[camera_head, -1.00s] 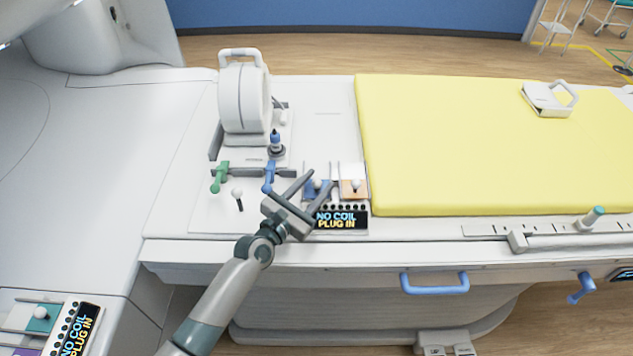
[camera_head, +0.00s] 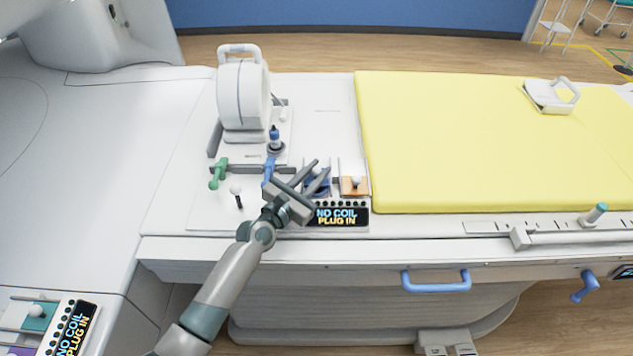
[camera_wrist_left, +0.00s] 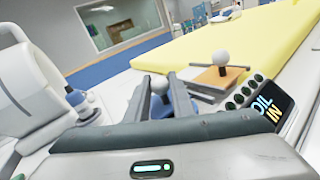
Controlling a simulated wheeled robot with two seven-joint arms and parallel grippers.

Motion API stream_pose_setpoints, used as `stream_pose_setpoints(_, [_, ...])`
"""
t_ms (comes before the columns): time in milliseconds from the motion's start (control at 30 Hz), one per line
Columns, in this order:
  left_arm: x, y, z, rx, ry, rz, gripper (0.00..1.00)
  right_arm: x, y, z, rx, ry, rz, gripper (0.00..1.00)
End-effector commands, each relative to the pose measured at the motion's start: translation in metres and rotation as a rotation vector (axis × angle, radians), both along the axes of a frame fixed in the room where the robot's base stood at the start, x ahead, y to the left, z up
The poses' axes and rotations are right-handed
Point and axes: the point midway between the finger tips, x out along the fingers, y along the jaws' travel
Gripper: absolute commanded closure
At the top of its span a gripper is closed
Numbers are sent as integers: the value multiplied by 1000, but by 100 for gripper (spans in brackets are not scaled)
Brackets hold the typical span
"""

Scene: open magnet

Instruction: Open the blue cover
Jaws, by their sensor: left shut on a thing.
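The blue cover (camera_head: 320,191) lies in a small slot on the white table, behind the "NO COIL PLUG IN" display. Its white ball knob (camera_wrist_left: 159,86) sits between the fingers of my left gripper (camera_head: 319,165). My left gripper is shut on this knob. In the left wrist view, part of the blue cover (camera_wrist_left: 158,109) shows between and below the fingers. The fingers hide much of the cover in the head view. I cannot tell whether the cover has shifted. My right gripper is not in view.
An orange cover (camera_head: 354,186) with its own white knob is just right. The display (camera_head: 341,214) is in front. Left stand blue (camera_head: 269,168) and green (camera_head: 218,173) levers, a white-knobbed pin (camera_head: 237,194) and a round white coil (camera_head: 243,97). A yellow pad (camera_head: 480,140) lies right.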

Motion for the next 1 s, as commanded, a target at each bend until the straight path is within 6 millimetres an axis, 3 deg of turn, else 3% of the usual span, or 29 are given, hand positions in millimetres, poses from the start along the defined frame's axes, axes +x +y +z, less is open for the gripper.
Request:
stream_pose_setpoints(267, [3,0,0,0,2,-1,100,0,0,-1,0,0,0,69])
stream_pose_setpoints(300, [3,0,0,0,2,-1,76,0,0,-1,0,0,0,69])
stream_pose_setpoints(367, [3,0,0,0,2,-1,62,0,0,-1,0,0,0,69])
stream_pose_setpoints(400, [3,0,0,-1,1,-1,60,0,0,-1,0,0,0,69])
stream_pose_setpoints(767, [1,1,0,-1,1,-1,60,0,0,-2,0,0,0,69])
stream_pose_setpoints(1000, [-13,10,-2,-2,3,-1,60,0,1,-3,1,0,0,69])
